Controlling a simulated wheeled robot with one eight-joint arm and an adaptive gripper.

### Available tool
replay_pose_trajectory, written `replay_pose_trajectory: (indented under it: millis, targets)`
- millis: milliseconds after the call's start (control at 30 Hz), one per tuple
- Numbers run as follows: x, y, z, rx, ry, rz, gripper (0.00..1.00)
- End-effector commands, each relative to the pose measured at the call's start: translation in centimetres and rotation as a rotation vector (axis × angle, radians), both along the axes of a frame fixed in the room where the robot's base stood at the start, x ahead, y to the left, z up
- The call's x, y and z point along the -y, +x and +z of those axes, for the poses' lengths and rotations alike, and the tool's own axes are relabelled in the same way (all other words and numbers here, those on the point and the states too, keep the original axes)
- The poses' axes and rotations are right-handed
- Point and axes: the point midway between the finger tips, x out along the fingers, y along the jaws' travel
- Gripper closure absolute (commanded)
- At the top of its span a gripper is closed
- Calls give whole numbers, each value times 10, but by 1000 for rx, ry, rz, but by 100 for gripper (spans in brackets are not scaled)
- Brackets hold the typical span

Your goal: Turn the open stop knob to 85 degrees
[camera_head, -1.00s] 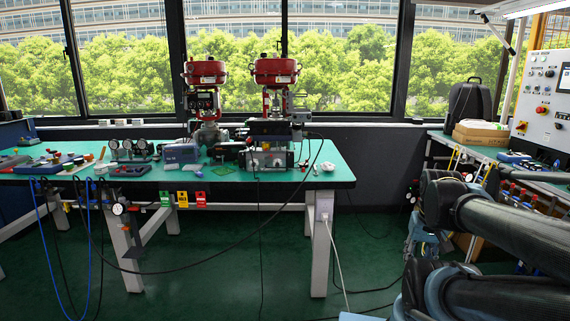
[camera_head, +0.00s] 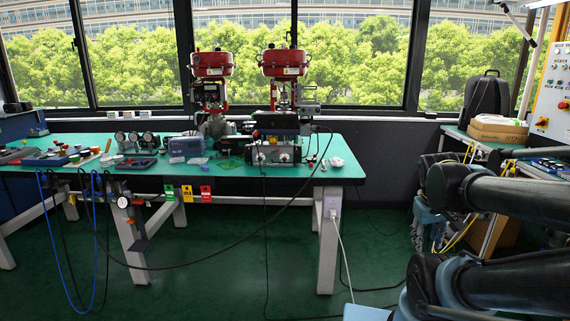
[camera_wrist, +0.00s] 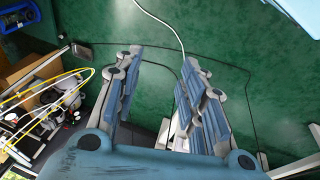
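Two red-topped valve actuators stand on the green bench; the left one (camera_head: 211,66) and the right one (camera_head: 284,64) are both upright. A metal block with small knobs (camera_head: 275,153) sits below the right actuator at the bench's front edge. Which knob is the open stop knob is too small to tell. My gripper (camera_wrist: 158,75) shows in the wrist view with its two blue-padded fingers apart and nothing between them. It points at the floor, away from the bench. In the head view my arm is at the right, and the gripper itself cannot be made out.
The green bench (camera_head: 130,172) holds gauges (camera_head: 134,138), a blue-grey box (camera_head: 186,146) and tools. Cables hang in front of it, and a white cable (camera_head: 345,255) runs to the floor. A side bench with a cardboard box (camera_head: 497,128) is at right.

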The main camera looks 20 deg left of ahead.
Motion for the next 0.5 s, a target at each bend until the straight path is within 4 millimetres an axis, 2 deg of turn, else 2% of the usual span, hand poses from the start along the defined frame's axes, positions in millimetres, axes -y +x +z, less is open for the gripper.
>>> replay_pose_trajectory:
  millis: [33,267,500]
  targets:
    - [-1,15,5,12,-46,68,63]
    - [-11,78,23,70,-266,363,63]
    - [-44,143,41,130,-506,667,63]
